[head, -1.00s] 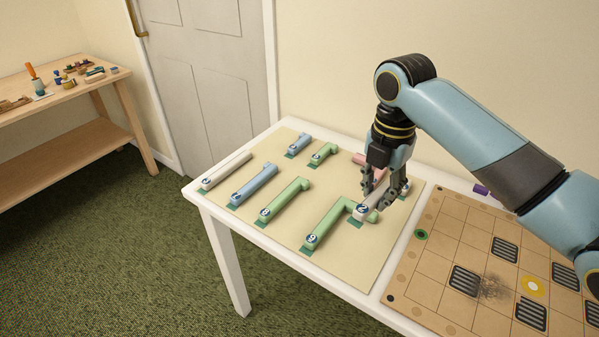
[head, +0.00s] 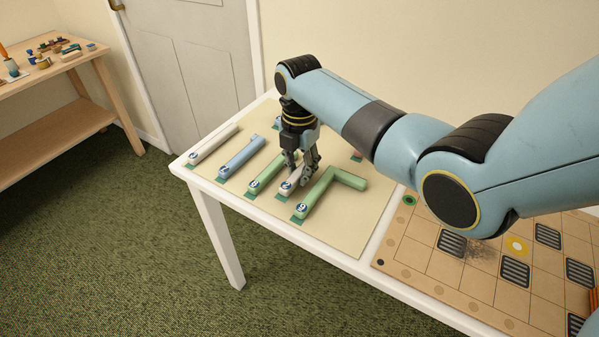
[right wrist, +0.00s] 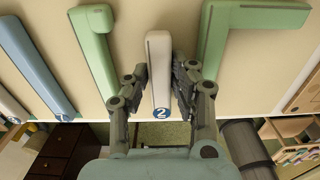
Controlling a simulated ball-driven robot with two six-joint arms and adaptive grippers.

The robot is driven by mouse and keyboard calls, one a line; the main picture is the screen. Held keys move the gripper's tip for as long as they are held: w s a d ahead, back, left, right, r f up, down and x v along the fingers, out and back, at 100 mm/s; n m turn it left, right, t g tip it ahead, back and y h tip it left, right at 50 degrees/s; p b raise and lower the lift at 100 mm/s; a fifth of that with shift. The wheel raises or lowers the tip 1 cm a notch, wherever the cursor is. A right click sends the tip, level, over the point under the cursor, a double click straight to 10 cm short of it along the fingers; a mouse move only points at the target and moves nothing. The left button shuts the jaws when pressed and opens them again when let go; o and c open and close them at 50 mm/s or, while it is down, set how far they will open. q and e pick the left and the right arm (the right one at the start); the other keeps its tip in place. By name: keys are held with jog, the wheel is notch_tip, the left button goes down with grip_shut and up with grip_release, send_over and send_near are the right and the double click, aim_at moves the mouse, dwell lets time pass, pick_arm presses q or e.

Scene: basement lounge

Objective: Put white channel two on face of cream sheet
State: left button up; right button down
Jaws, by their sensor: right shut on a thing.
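The white channel two (head: 286,185), a straight off-white bar with a round blue 2 at its near end, is between the fingers of my right gripper (head: 304,174). In the right wrist view the bar (right wrist: 158,70) runs lengthwise between both fingers (right wrist: 160,82). My left gripper is out of view.
A blue channel (head: 242,158) and another white channel (head: 213,145) lie to the left on the sheet. A tan gridded board (head: 425,262) with dark grates is at the right. The sheet's near right part is bare.

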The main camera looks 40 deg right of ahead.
aim_at(299, 170)
jog(key=shift+f, duration=0.5)
jog(key=shift+f, duration=0.1)
jog(key=c, duration=1.4)
grip_release()
notch_tip(299, 170, up, 12)
jog(key=p, duration=0.1)
jog(key=shift+p, duration=0.3)
